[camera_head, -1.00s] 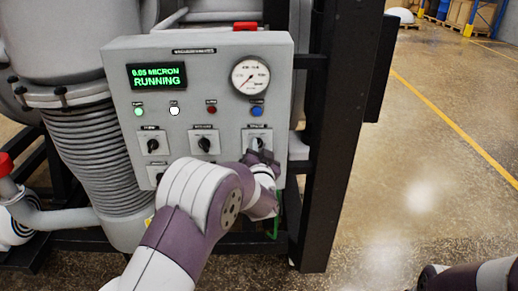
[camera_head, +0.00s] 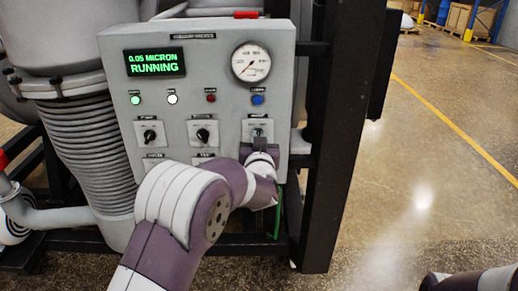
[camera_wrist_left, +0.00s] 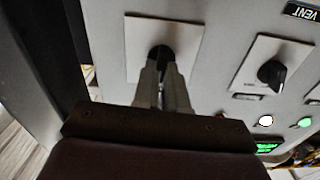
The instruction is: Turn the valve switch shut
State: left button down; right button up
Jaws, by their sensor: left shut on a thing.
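The grey control panel (camera_head: 225,110) faces me with a row of black rotary switches on white plates. The valve switch (camera_wrist_left: 160,52) is a black knob on the right-hand plate (camera_head: 257,125) of that row. My left gripper (camera_wrist_left: 162,72) is shut on this knob, with both fingers around it. In the head view my left gripper (camera_head: 259,143) covers most of the knob, so its pointing direction is hard to read. My right gripper is out of view.
Other switches sit close by, the middle one (camera_head: 203,134) and the left one (camera_head: 150,135). A gauge (camera_head: 251,62), indicator lights and a display (camera_head: 155,63) reading "0.05 MICRON RUNNING" are above. A black frame post (camera_head: 335,140) stands right of the panel. Open floor lies further right.

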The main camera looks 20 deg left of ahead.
pick_arm(q)
jog(key=shift+a+f+n+b, duration=0.1)
jog(key=shift+n+b, duration=1.5)
jog(key=shift+n, duration=0.1)
jog(key=shift+a+f+n+b, duration=0.1)
jog(key=shift+n+b, duration=1.45)
jog(key=shift+n, duration=0.15)
jog(key=c, duration=1.2)
grip_release()
jog(key=shift+s+r, duration=0.1)
jog(key=b+v, duration=0.1)
jog(key=v, duration=1.1)
jog(key=shift+s+d, duration=0.15)
jog(key=shift+s, duration=0.15)
